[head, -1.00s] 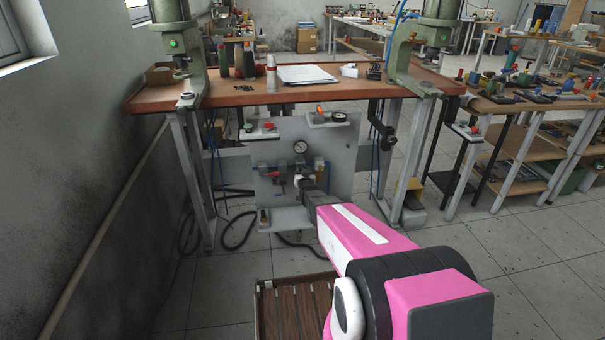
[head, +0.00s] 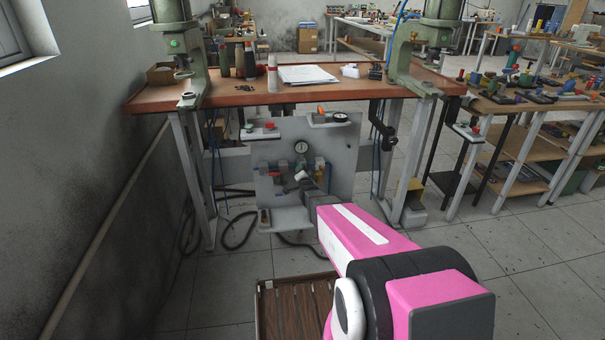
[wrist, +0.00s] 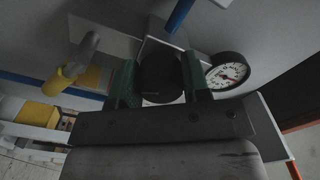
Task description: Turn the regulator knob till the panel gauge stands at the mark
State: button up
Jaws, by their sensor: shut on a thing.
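The grey panel (head: 342,185) stands under the bench, with a round white-faced gauge (head: 301,148) at its middle. A white-faced, black-rimmed gauge also shows in the wrist view (wrist: 230,73), right of my fingers. Its face has small red marking, but I cannot read the needle against the mark. The black round regulator knob (wrist: 160,76) sits between my green-padded fingers. My gripper (wrist: 161,88) is shut on it. In the head view my gripper (head: 300,178) is at the panel below the gauge, and it hides the knob there.
Coloured fittings, including a yellow lever (wrist: 62,80) in the wrist view, sit close left of my fingers. A shelf with a dark round piece (head: 340,117) juts out above. The bench top (head: 235,95) overhangs the panel. A slatted wooden crate (head: 290,310) stands on the floor.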

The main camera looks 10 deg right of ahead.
jog(key=shift+m, duration=0.5)
jog(key=o, duration=0.9)
jog(key=shift+o, duration=0.2)
jog(key=shift+s, duration=0.15)
jog(key=s, duration=1)
jog(key=shift+s, duration=0.3)
